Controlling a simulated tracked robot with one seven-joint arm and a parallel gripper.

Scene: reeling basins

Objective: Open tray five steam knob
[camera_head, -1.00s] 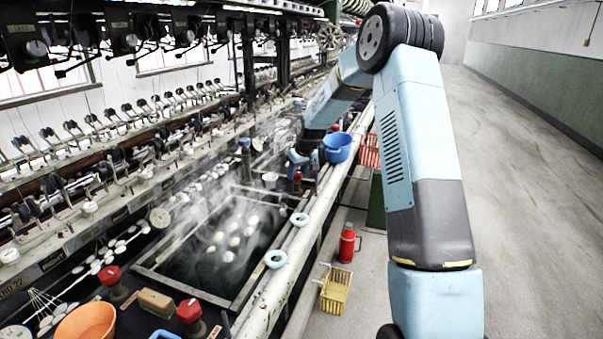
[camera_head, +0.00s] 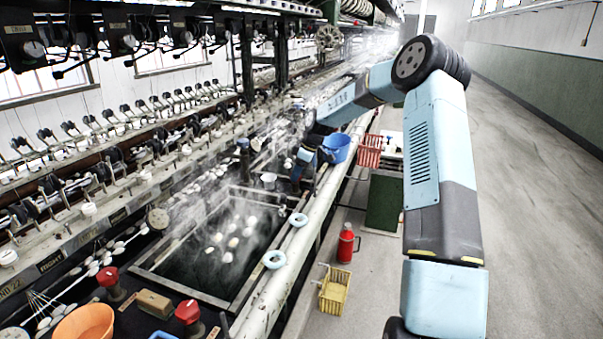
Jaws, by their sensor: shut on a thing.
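My gripper (camera_head: 299,172) is small and far off, at the right rim of the row of basins, just left of the blue bucket. It points down and is shut on the steam knob there, which the gripper and wrist now cover. Two other red steam knobs show at the near end: one (camera_head: 108,278) at the left and one (camera_head: 188,312) at the front. I cannot read which tray number the held knob belongs to.
A steaming basin (camera_head: 143,271) holds floating cocoons. A blue bucket (camera_head: 337,147) stands close right of my gripper. A red crate (camera_head: 369,150), red flask (camera_head: 346,243) and yellow basket (camera_head: 335,290) stand along the aisle.

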